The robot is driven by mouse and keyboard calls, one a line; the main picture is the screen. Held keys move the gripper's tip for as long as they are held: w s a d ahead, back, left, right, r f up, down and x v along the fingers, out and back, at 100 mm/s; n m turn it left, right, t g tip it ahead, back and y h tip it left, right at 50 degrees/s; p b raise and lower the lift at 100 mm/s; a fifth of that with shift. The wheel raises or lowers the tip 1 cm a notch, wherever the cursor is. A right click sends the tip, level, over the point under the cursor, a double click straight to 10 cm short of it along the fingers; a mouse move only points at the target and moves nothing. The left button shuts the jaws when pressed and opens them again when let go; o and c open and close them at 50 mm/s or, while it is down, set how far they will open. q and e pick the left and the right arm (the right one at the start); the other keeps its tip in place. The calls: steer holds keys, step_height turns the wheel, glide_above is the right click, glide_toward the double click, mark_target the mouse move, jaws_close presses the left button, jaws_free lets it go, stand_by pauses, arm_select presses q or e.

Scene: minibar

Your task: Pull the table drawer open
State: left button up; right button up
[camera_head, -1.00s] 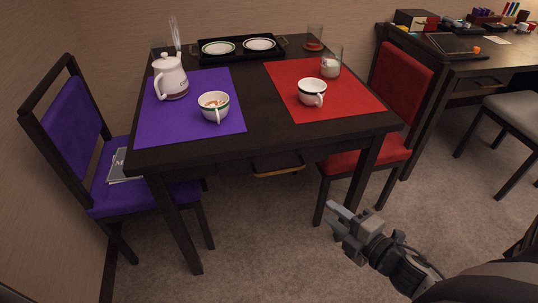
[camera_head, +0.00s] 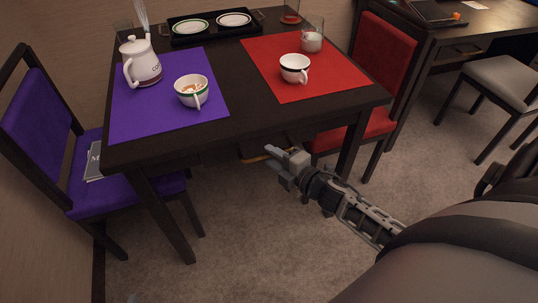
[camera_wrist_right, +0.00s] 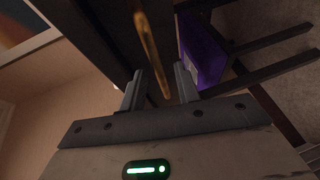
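The dark wooden table (camera_head: 235,121) stands ahead, its drawer under the front edge mostly in shadow. The drawer's brass-coloured handle (camera_head: 252,160) shows below the edge, just left of my right gripper (camera_head: 270,151). In the right wrist view the handle (camera_wrist_right: 152,55) is a long bar running down to the gap between the fingers of my right gripper (camera_wrist_right: 158,90). The fingers are apart, one on each side of the bar's near end. I cannot tell whether they touch it. My left gripper is not in view.
A purple chair (camera_head: 45,115) stands left and a red chair (camera_head: 385,60) right of the table. Cups, a teapot (camera_head: 140,62), glasses and a tray (camera_head: 212,31) are on top. Carpet (camera_head: 250,240) in front of the table is clear.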

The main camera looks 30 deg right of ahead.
steer(key=shift+x, duration=1.1)
jaws_close()
steer(key=shift+s+a, duration=0.1)
steer(key=shift+s, duration=0.05)
